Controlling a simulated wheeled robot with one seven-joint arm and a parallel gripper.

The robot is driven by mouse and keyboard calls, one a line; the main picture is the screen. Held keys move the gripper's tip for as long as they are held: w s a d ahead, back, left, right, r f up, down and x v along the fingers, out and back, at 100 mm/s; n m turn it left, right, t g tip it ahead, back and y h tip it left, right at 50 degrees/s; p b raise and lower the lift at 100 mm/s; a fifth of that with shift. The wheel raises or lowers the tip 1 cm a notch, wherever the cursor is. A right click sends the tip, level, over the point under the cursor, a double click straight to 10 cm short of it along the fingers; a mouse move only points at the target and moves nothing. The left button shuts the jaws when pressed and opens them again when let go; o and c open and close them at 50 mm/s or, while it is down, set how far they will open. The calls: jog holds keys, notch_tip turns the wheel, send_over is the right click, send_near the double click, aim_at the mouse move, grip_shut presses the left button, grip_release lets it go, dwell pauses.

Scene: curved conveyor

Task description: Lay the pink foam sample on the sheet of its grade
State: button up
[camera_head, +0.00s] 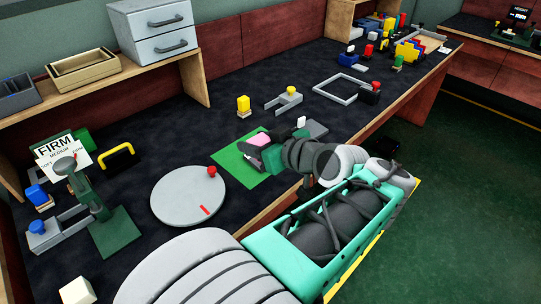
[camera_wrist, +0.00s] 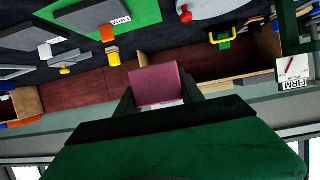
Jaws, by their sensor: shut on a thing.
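The pink foam sample (camera_head: 260,139) is held in my gripper (camera_head: 262,149), above a green sheet (camera_head: 228,161) on the dark bench. In the wrist view the foam (camera_wrist: 162,86) sits between the fingers, its broad face to the camera. The green sheet (camera_wrist: 144,18) shows at the top of the wrist view, with a grey slab (camera_wrist: 88,14) bearing a white label. A grey piece (camera_head: 316,130) lies right of my gripper in the head view, partly hidden. A sign reading FIRM (camera_head: 60,149) stands at the left; it also shows in the wrist view (camera_wrist: 294,72).
A round grey disc (camera_head: 182,198) with a red knob lies left of the sheet. A green-based gauge stand (camera_head: 112,232) stands farther left. A yellow block (camera_head: 243,105), a grey fork-shaped piece (camera_head: 284,100) and a square frame (camera_head: 342,88) lie behind my gripper.

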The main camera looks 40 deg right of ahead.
jog(key=w+d+f+b, duration=0.1)
jog(key=w+d+f, duration=0.1)
jog(key=d+f, duration=0.1)
jog(key=w+d+f, duration=0.3)
jog(key=d, duration=0.1)
jog(key=w+d+f+b, duration=0.1)
jog(key=w+d+f, duration=0.2)
jog(key=shift+w+d+f+b, duration=0.25)
jog(key=shift+d+b, duration=0.05)
jog(key=shift+w+d+f+b, duration=0.15)
jog(key=shift+f+b, duration=0.25)
jog(key=shift+f, duration=1.35)
jog(key=shift+f, duration=0.2)
jog(key=o, duration=1.4)
jog(key=shift+r, duration=0.1)
jog(key=shift+o, duration=0.2)
